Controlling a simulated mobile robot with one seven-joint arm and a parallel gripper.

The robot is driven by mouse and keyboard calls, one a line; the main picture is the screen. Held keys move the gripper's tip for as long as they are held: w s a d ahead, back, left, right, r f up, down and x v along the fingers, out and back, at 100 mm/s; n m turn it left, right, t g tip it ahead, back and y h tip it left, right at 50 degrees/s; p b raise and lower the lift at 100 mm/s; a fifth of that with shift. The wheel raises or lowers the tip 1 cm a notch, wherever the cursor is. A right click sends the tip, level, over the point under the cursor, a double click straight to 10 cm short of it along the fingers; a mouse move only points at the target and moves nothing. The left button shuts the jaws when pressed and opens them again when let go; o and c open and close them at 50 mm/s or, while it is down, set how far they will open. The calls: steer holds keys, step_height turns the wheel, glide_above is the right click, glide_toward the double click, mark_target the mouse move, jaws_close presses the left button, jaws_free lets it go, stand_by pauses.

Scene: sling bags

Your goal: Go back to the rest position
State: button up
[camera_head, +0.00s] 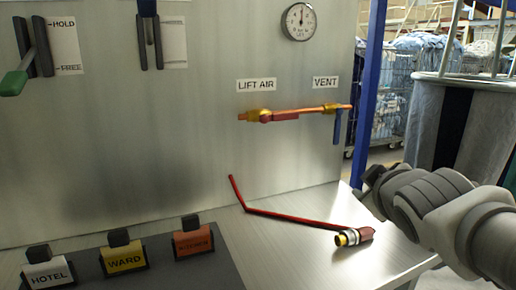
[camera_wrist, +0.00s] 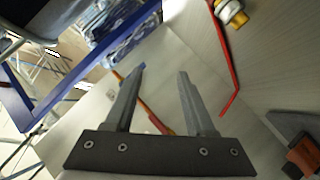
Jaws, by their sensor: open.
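My gripper (camera_head: 369,186) is at the right of the head view, above the right end of the steel bench and in front of the blue post. In the wrist view my gripper (camera_wrist: 158,73) shows two grey fingers spread apart with nothing held between them. The copper pipe (camera_wrist: 146,112) of the panel shows beyond and between the fingers, apart from them as far as I can tell. In the head view this copper pipe (camera_head: 300,111) runs under the LIFT AIR and VENT labels, with a red handle (camera_head: 280,117) along it and a blue handle (camera_head: 337,127) hanging down.
A bent red hose (camera_head: 290,217) with a brass-ended fitting (camera_head: 355,236) lies on the bench (camera_head: 300,265), below my gripper. HOTEL (camera_head: 49,272), WARD (camera_head: 124,258) and an orange tag (camera_head: 193,242) stand on a dark mat. A blue post (camera_head: 368,90) and laundry bag (camera_head: 465,125) stand right.

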steer(key=s+a+f+m+g+y, duration=0.1)
steer(key=s+a+f+m+g, duration=0.25)
steer(key=s+f, duration=0.35)
steer(key=s+a+f+m+g+y, duration=0.15)
steer(key=s+f+m+g, duration=0.3)
steer(key=s, duration=0.45)
step_height(320, 180, up, 20)
steer(key=a+p, duration=0.1)
steer(key=p, duration=1.9)
steer(key=shift+s+a+f, duration=0.15)
